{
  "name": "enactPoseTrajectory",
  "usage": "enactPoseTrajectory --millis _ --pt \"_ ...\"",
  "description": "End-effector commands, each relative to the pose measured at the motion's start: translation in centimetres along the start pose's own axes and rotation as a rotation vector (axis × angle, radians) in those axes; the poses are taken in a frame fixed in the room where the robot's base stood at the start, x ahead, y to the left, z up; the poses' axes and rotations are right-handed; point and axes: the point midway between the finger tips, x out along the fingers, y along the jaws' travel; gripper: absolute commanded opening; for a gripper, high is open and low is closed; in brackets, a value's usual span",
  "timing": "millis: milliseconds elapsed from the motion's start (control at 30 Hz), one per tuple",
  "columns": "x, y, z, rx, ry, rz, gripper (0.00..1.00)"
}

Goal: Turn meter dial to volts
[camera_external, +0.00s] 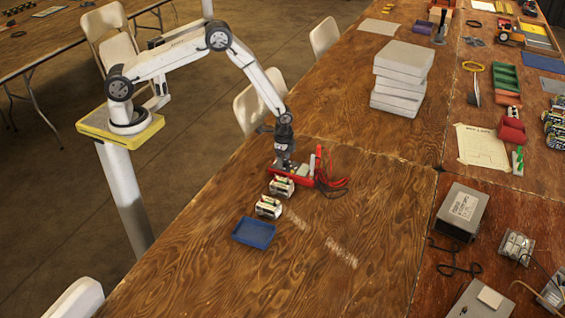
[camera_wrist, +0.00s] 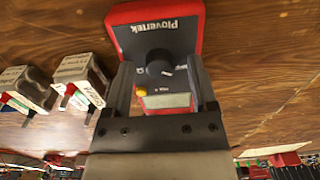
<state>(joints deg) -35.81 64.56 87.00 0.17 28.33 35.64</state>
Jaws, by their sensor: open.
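The red and black multimeter (camera_wrist: 189,42) lies on the wooden table under my gripper. It also shows as a red shape in the external view (camera_external: 306,178), partly hidden by my gripper. In the wrist view its round black dial (camera_wrist: 160,66) sits between the two fingers of my gripper (camera_wrist: 160,80). The fingers are open, one on each side of the dial, and I cannot tell whether they touch it. The dial has a pale pointer mark near its right side. My gripper (camera_external: 284,164) points down at the meter in the external view.
Two battery packs (camera_external: 281,187) (camera_external: 268,207) and a blue tray (camera_external: 254,232) stand in front of the meter. Red and black leads (camera_external: 328,175) lie to its right. A stack of white boxes (camera_external: 402,75) stands farther back. The table right of the tray is clear.

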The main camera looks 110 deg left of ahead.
Motion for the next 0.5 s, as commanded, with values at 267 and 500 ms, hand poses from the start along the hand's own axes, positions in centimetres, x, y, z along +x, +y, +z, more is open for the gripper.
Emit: enactPoseTrajectory --millis 267,500 --pt "0.01 0.0 -0.01 0.0 0.0 0.0 0.58" --pt "-0.01 -0.01 -0.01 0.0 0.0 0.0 0.0"
